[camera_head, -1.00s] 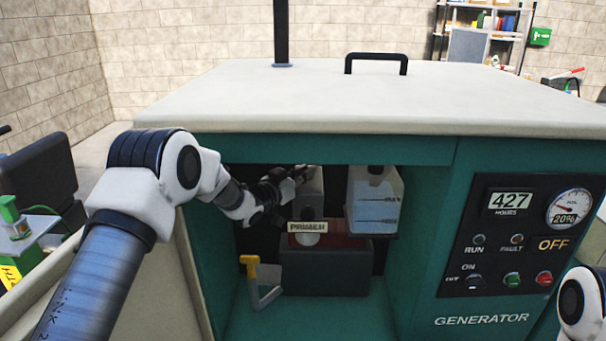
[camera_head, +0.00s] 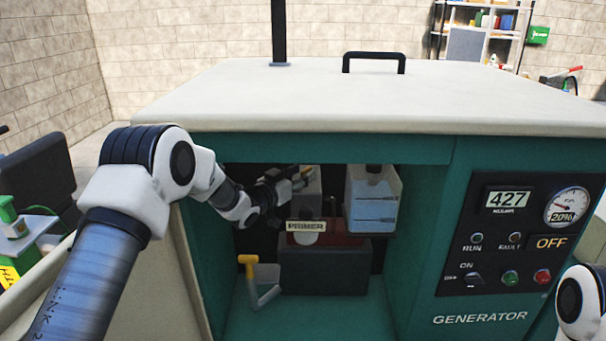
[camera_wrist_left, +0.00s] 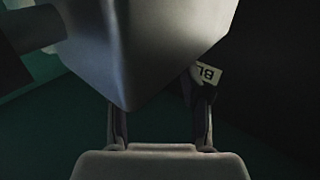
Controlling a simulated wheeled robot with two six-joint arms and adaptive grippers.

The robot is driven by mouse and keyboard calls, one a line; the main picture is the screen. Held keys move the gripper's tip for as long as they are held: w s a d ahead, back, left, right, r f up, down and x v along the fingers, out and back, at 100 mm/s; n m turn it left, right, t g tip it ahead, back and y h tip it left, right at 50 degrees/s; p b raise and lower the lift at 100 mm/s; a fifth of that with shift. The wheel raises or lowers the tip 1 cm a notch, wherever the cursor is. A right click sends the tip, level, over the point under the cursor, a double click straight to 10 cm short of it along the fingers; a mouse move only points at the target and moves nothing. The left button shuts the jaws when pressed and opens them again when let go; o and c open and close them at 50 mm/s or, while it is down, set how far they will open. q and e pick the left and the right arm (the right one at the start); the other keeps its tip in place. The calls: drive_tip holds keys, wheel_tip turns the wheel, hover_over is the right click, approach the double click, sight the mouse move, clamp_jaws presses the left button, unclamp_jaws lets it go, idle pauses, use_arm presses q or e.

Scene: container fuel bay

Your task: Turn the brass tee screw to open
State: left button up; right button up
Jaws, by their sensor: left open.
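My left gripper (camera_head: 301,179) reaches into the generator's open bay, at the upper part of a grey housing (camera_head: 308,205) above the PRIMER label (camera_head: 306,226). A small brass-coloured spot (camera_head: 307,172), perhaps the tee screw, shows at its fingertips; its shape and angle are too small to tell. In the left wrist view the fingers (camera_wrist_left: 156,100) are apart, and a large grey body (camera_wrist_left: 150,45) fills the space ahead of them. A tag reading "BL" (camera_wrist_left: 208,74) shows by the right finger. The screw cannot be made out there. My right gripper is out of view.
A translucent tank (camera_head: 372,205) with blue liquid hangs right of the housing. A yellow-handled lever (camera_head: 248,262) stands low on the left. A dark box (camera_head: 325,268) sits below. The bay's top edge (camera_head: 320,149) and left wall are close to my arm.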

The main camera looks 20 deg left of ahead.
use_arm(q)
drive_tip(key=v, duration=0.6)
drive_tip(key=shift+s, duration=0.3)
drive_tip(key=shift+s+d+r+p, duration=0.1)
drive_tip(key=shift+r+p, duration=0.05)
drive_tip(key=shift+p, duration=0.15)
drive_tip(key=shift+c, duration=0.9)
drive_tip(key=x, duration=0.2)
drive_tip(key=p+x, duration=0.1)
drive_tip(key=x, duration=0.4)
drive_tip(key=shift+a, duration=0.25)
drive_tip(key=shift+w, duration=0.35)
clamp_jaws()
